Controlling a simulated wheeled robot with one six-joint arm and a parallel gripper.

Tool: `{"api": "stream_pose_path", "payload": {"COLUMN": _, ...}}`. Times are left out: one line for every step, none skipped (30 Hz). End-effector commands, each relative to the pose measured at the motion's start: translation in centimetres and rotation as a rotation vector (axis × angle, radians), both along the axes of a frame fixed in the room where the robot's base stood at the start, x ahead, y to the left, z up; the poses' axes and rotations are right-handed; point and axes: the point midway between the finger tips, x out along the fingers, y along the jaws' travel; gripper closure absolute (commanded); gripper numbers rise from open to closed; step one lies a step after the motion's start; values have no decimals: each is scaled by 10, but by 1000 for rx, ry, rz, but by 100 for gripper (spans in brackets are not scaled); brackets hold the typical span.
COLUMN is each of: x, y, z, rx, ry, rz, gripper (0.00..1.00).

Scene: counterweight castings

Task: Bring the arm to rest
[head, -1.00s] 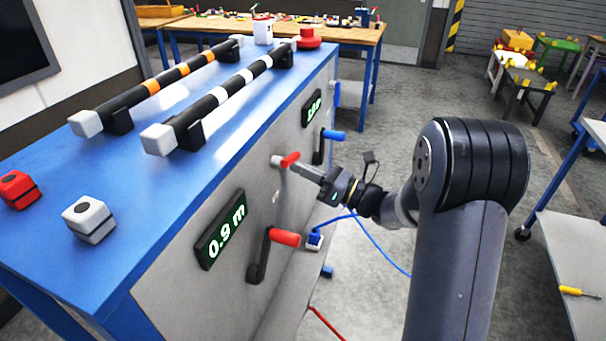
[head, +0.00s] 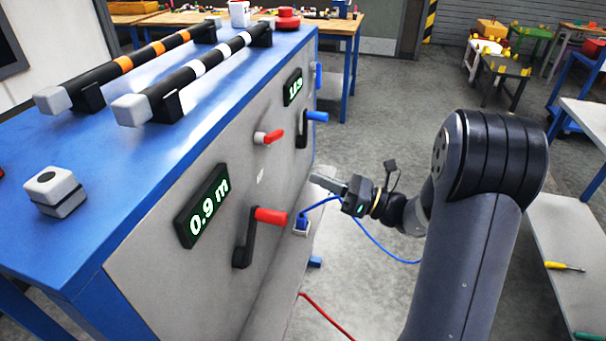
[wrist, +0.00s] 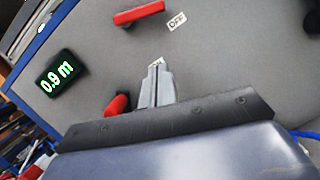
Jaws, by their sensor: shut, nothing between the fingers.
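My gripper (head: 322,180) is shut and empty. In the head view it hangs in front of the grey side panel of the blue-topped bench, apart from it, lower than the small red lever (head: 270,137). In the wrist view the closed fingers (wrist: 157,86) point toward the grey panel, with the red lever (wrist: 139,12) and an "OFF" label (wrist: 177,21) beyond them. My arm reaches in from the right side of the head view.
A crank with a red handle (head: 270,216) and one with a blue handle (head: 317,116) stick out of the panel. A display (head: 204,205) reads 0.9 m. A blue cable (head: 371,240) hangs below my gripper. Open floor lies behind the arm; a shelf (head: 560,235) stands right.

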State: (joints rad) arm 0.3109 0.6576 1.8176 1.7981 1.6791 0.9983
Motion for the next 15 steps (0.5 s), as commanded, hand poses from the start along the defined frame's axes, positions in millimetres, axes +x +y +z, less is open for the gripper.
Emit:
{"api": "stream_pose_path", "payload": {"x": -2, "y": -5, "z": -2, "rx": -1, "ry": 1, "rz": -3, "gripper": 100}}
{"api": "stream_pose_path", "payload": {"x": -3, "y": -7, "z": -3, "rx": 0, "ry": 1, "rz": -2, "gripper": 100}}
{"api": "stream_pose_path", "payload": {"x": -4, "y": -9, "z": -3, "rx": 0, "ry": 1, "rz": -2, "gripper": 100}}
{"api": "stream_pose_path", "payload": {"x": -4, "y": -10, "z": -3, "rx": 0, "ry": 1, "rz": -2, "gripper": 100}}
{"api": "stream_pose_path", "payload": {"x": -5, "y": -11, "z": -3, "rx": 0, "ry": 0, "rz": -1, "gripper": 100}}
{"api": "stream_pose_path", "payload": {"x": -5, "y": -12, "z": -3, "rx": 0, "ry": 0, "rz": -1, "gripper": 100}}
{"api": "stream_pose_path", "payload": {"x": -6, "y": -12, "z": -3, "rx": -1, "ry": 2, "rz": 0, "gripper": 100}}
{"api": "stream_pose_path", "payload": {"x": -6, "y": -12, "z": -3, "rx": 0, "ry": 1, "rz": 1, "gripper": 100}}
{"api": "stream_pose_path", "payload": {"x": -6, "y": -12, "z": -3, "rx": 0, "ry": 1, "rz": 1, "gripper": 100}}
{"api": "stream_pose_path", "payload": {"x": -6, "y": -12, "z": -3, "rx": 0, "ry": 1, "rz": 1, "gripper": 100}}
{"api": "stream_pose_path", "payload": {"x": -6, "y": -12, "z": -3, "rx": 0, "ry": 1, "rz": 1, "gripper": 100}}
{"api": "stream_pose_path", "payload": {"x": -6, "y": -12, "z": -3, "rx": 0, "ry": 1, "rz": 1, "gripper": 100}}
{"api": "stream_pose_path", "payload": {"x": -6, "y": -12, "z": -3, "rx": 0, "ry": 1, "rz": 1, "gripper": 100}}
{"api": "stream_pose_path", "payload": {"x": -6, "y": -12, "z": -3, "rx": 0, "ry": 1, "rz": 1, "gripper": 100}}
{"api": "stream_pose_path", "payload": {"x": -6, "y": -12, "z": -3, "rx": 0, "ry": 1, "rz": 1, "gripper": 100}}
